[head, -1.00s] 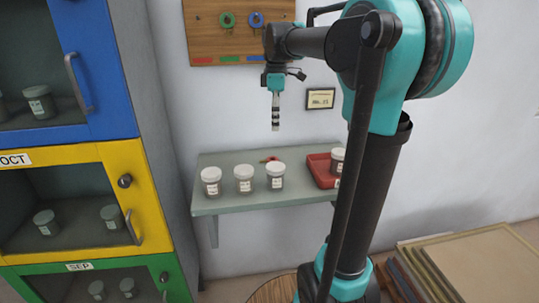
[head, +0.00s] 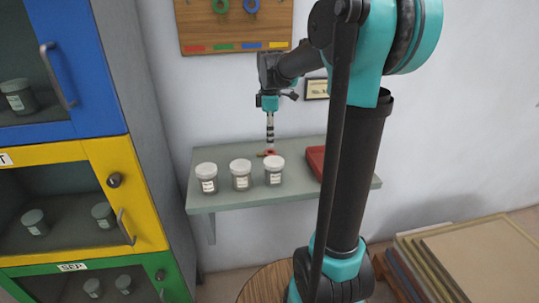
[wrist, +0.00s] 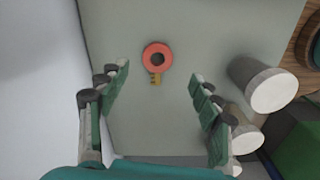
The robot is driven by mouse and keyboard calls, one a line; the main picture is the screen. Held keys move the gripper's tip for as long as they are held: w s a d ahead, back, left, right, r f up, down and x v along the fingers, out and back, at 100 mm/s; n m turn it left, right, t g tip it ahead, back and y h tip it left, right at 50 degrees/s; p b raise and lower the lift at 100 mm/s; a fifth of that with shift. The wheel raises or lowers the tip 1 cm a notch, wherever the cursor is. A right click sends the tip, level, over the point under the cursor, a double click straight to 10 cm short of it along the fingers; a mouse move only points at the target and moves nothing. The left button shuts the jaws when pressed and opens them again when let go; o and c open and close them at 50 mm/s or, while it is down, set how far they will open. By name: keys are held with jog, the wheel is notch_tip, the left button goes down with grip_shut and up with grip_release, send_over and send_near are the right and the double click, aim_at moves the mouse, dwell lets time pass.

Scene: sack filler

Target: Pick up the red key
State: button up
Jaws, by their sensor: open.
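The red key (wrist: 146,52) lies flat on the grey-green shelf, with a round red ring head and a short yellowish bit. In the head view it is a small red patch (head: 267,153) behind the jars, partly hidden by my gripper (head: 270,143). My gripper hangs pointing down just above the key. In the wrist view my gripper (wrist: 160,95) is open and empty, its two fingers apart on either side below the key, which lies between their lines and a little beyond the tips. I see no contact with the key.
Three white-lidded jars (head: 241,174) stand along the shelf's (head: 225,201) front; one (wrist: 264,85) is close to the right finger. A red tray (head: 315,160) sits to the right. A wooden key board (head: 236,25) hangs on the wall above. Coloured lockers (head: 120,190) stand left.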

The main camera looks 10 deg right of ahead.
jog(key=shift+w+a+f, duration=0.1)
jog(key=shift+f, duration=1.4)
jog(key=shift+w+f, duration=0.1)
jog(key=shift+f, duration=1.4)
jog(key=c, duration=1.1)
jog(key=shift+r, duration=0.1)
notch_tip(320, 180, up, 20)
jog(key=shift+f, duration=0.1)
jog(key=shift+c, duration=0.3)
